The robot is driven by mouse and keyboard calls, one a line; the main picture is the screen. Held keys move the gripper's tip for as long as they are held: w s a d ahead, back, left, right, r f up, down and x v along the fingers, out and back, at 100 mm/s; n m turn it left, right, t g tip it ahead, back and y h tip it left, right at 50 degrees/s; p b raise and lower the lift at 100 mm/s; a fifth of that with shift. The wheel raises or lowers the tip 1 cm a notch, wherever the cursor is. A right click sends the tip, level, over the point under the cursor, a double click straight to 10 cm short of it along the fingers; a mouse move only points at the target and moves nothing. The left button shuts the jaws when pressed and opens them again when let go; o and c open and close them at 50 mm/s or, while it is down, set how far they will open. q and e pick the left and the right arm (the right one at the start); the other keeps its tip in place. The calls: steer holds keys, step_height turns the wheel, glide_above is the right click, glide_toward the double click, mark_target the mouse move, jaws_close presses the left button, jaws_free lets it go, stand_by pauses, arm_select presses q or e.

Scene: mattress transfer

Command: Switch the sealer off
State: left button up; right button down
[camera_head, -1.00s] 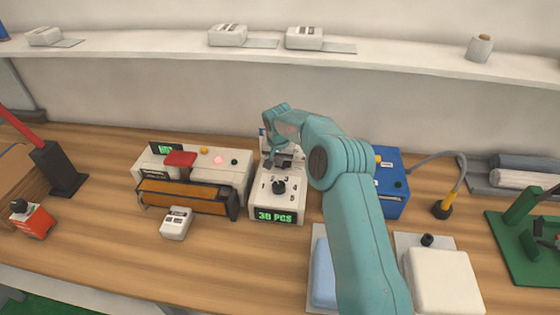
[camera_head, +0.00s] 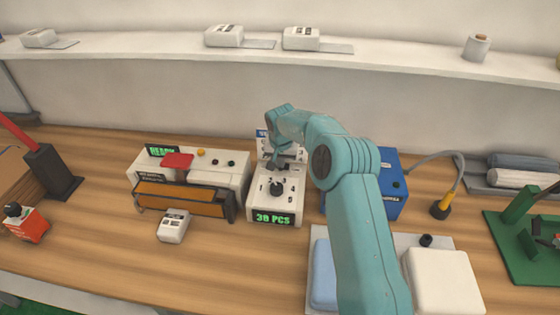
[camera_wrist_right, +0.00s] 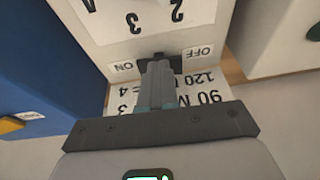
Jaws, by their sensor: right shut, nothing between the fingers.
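A white box machine with an orange-brown front bar and red lever, which looks like the sealer (camera_head: 240,172), stands left of centre; its small display (camera_head: 162,151) reads "READY". Right of it is a white unit (camera_head: 263,205) with a black knob and a "30 PCS" display. My right gripper (camera_head: 274,164) is behind the knob at this unit's back. In the right wrist view my right gripper (camera_wrist_right: 157,68) is shut and empty, its tips at a dark rocker switch (camera_wrist_right: 180,60) between ON and OFF labels. The tips hide part of the switch; contact is unclear. My left gripper is out of view.
A blue box (camera_head: 391,205) stands close right of the white unit. A small white device (camera_head: 173,227) lies in front of the sealer. A black stand (camera_head: 52,172) and red box (camera_head: 27,224) are at left.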

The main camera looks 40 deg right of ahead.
steer(key=r, duration=0.1)
steer(key=r+p, duration=0.1)
steer(key=r, duration=0.1)
steer(key=r+p, duration=0.1)
steer(key=r, duration=0.1)
steer(key=shift+s+d, duration=0.25)
steer(key=shift+s, duration=0.05)
steer(key=b+v, duration=0.2)
steer(key=v, duration=0.7)
steer(key=shift+a+b, duration=0.2)
steer(key=shift+b, duration=0.1)
steer(key=shift+w+a+r+b, duration=0.15)
steer(key=shift+w+a+b, duration=0.15)
steer(key=shift+w, duration=0.2)
